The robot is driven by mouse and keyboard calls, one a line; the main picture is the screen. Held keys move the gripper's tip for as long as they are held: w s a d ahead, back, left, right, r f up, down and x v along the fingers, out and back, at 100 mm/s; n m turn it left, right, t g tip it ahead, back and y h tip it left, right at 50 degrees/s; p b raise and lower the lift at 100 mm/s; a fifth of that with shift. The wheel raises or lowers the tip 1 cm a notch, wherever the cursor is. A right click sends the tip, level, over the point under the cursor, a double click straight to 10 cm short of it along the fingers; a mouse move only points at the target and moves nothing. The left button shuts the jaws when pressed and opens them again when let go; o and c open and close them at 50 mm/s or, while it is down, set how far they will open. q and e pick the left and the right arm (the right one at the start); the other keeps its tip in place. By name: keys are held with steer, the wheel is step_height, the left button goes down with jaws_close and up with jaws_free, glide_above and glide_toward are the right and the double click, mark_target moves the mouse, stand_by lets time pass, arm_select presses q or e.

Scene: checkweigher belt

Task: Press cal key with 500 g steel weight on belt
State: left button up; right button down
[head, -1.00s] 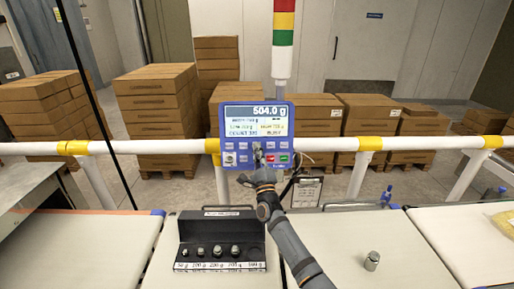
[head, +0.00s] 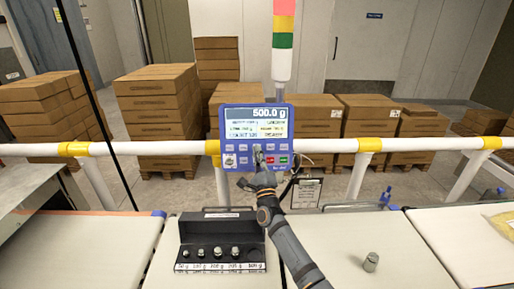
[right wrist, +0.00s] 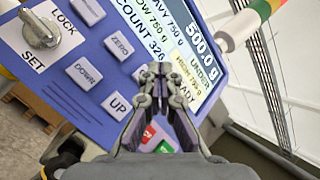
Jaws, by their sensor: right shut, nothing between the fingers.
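The 500 g steel weight (head: 371,262) stands upright on the pale belt (head: 330,235), right of my forearm. The blue indicator panel (head: 230,168) shows 500.0 g. In the right wrist view the panel (right wrist: 70,110) shows a LOCK/SET key switch (right wrist: 42,32), the ZERO key (right wrist: 119,46), the DOWN key (right wrist: 84,75) and the UP key (right wrist: 117,105). No CAL label is readable; part of the keypad is hidden behind my fingers. My right gripper (head: 258,151) is shut and empty, its tips (right wrist: 157,75) at the keypad. Contact cannot be told. My left gripper is out of view.
A black weight box (head: 222,266) with several small weights stands left of my right arm. A white rail (head: 318,145) runs behind the belts. A clipboard (head: 306,193) hangs below it. A stack light (head: 283,40) rises behind the panel.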

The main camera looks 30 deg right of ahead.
steer(key=s+p, duration=0.1)
steer(key=s+a+r+p, duration=0.1)
steer(key=s, duration=0.1)
steer(key=s+a+p, duration=0.1)
steer(key=shift+s+r, duration=0.15)
stand_by(0.9)
